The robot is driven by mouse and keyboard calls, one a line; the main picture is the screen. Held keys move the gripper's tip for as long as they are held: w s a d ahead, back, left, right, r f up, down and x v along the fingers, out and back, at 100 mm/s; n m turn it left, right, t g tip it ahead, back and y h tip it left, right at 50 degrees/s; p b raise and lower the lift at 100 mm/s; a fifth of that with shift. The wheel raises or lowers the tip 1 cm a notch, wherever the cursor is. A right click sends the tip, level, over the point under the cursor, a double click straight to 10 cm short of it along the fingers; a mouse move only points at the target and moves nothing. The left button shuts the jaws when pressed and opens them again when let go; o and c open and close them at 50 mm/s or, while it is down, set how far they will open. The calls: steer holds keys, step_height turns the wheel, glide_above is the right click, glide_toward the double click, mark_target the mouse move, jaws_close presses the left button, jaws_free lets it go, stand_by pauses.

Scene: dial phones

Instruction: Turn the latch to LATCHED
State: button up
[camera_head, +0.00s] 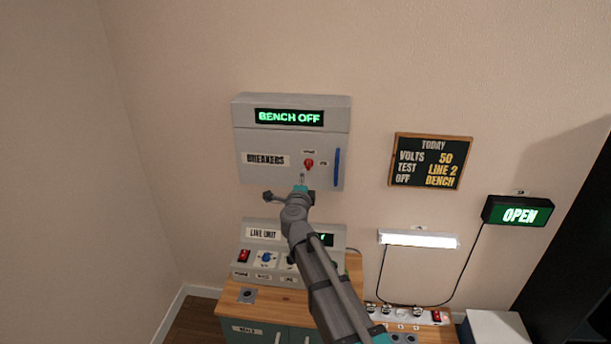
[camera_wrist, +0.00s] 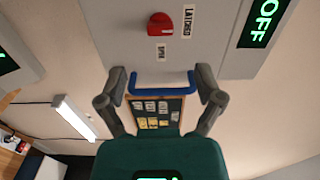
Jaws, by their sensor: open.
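The red latch knob (camera_head: 308,163) sits on the front of the grey breaker box (camera_head: 270,145), left of a blue handle (camera_head: 337,168). In the wrist view the knob (camera_wrist: 160,24) is near the top, with a LATCHED label (camera_wrist: 188,22) beside it and a second small label (camera_wrist: 161,52) too blurred to read surely. I cannot tell which label the knob points to. My gripper (camera_head: 300,186) is just below the knob in the head view. In the wrist view its fingers (camera_wrist: 161,72) are spread apart and empty, with the blue handle (camera_wrist: 162,84) showing between them.
A BENCH OFF display (camera_head: 289,117) tops the box. Below stands a line unit (camera_head: 262,235) on a wooden cabinet (camera_head: 230,298). To the right are a chalkboard (camera_head: 430,161), a lit lamp (camera_head: 418,240) and an OPEN sign (camera_head: 518,213). The wall left of the box is bare.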

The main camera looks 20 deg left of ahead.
steer(key=shift+v, duration=1.35)
steer(key=d+r+n+g+y+p, duration=0.25)
steer(key=d+n+y, duration=0.25)
steer(key=d+n, duration=0.4)
steer(key=s+d+f+n+g+h+p, duration=0.2)
steer(key=s+d+f+g+h, duration=0.1)
steer(key=d, duration=0.9)
steer(key=s+d+f+n+g+h+p, duration=0.2)
steer(key=s+d+f+g, duration=0.3)
steer(key=d, duration=0.8)
steer(key=s+d+f+n+g+h+p, duration=0.2)
steer(key=s+d+f+g+h, duration=0.2)
steer(key=s+d+g, duration=0.3)
steer(key=s+d, duration=0.3)
steer(key=d, duration=0.3)
steer(key=shift+s+d, duration=0.15)
steer(key=shift+s, duration=0.2)
